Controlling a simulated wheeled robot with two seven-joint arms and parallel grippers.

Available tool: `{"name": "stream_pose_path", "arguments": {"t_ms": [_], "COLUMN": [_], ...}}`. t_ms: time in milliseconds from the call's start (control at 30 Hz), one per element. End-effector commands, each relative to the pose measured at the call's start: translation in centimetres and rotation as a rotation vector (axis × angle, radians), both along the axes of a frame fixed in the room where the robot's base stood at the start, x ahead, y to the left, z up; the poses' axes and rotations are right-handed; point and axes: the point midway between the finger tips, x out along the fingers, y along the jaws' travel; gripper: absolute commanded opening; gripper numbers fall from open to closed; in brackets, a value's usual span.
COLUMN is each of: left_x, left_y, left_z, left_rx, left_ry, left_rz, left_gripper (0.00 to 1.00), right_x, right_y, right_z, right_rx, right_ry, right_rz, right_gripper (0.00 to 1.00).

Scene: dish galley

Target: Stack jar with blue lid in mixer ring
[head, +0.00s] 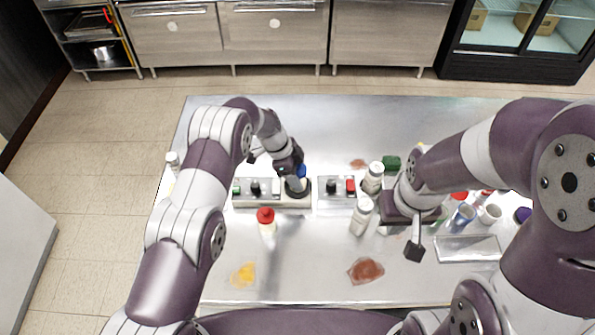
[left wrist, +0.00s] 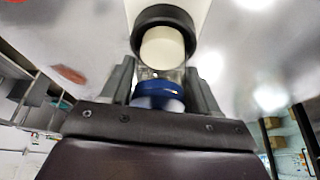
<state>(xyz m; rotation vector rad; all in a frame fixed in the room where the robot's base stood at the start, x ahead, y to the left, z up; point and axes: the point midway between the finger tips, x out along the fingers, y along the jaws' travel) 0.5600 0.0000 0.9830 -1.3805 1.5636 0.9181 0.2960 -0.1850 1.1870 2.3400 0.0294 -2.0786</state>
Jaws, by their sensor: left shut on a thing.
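The jar with the blue lid (head: 301,171) is in my left gripper (head: 296,174), over the mixer block. In the left wrist view, the fingers of my left gripper (left wrist: 158,88) are shut on both sides of the blue lid (left wrist: 158,95). The black mixer ring (head: 305,188) is right by the jar's lower end. It also shows in the left wrist view (left wrist: 136,40), around a cream disc. I cannot tell whether the jar touches the ring. My right gripper (head: 414,247) is over the table's right part; its opening is hidden.
A second block with a red button (head: 350,186) stands to the right of the mixer. A red-lidded jar (head: 266,222) stands in front. White jars (head: 361,216), a blue cup (head: 462,217) and a metal tray (head: 467,248) are on the right. Yellow (head: 243,275) and red-brown spills (head: 366,270) mark the front.

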Motion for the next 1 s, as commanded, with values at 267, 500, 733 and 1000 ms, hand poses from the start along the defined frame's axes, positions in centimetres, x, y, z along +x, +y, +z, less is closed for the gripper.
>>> {"name": "stream_pose_path", "arguments": {"t_ms": [267,500,733,1000], "left_x": [0.0,0.0,0.0,0.3], "left_y": [0.0,0.0,0.0,1.6], "left_z": [-0.6,-0.5,-0.2,3.3], "left_rx": [0.000,0.000,0.000,-0.002], "left_ry": [-0.001,0.001,0.001,-0.005], "left_rz": [0.000,0.000,0.000,0.001], "left_gripper": [0.18,0.86,0.86,0.86], "right_x": [0.0,0.0,0.0,0.0], "right_y": [0.0,0.0,0.0,0.0], "right_z": [-0.9,-0.9,-0.5,-2.6], "right_rx": [0.000,0.000,0.000,0.000], "right_ry": [0.000,0.000,0.000,0.000], "right_rz": [0.000,0.000,0.000,0.000], "right_gripper": [0.00,0.00,0.00,0.00]}}
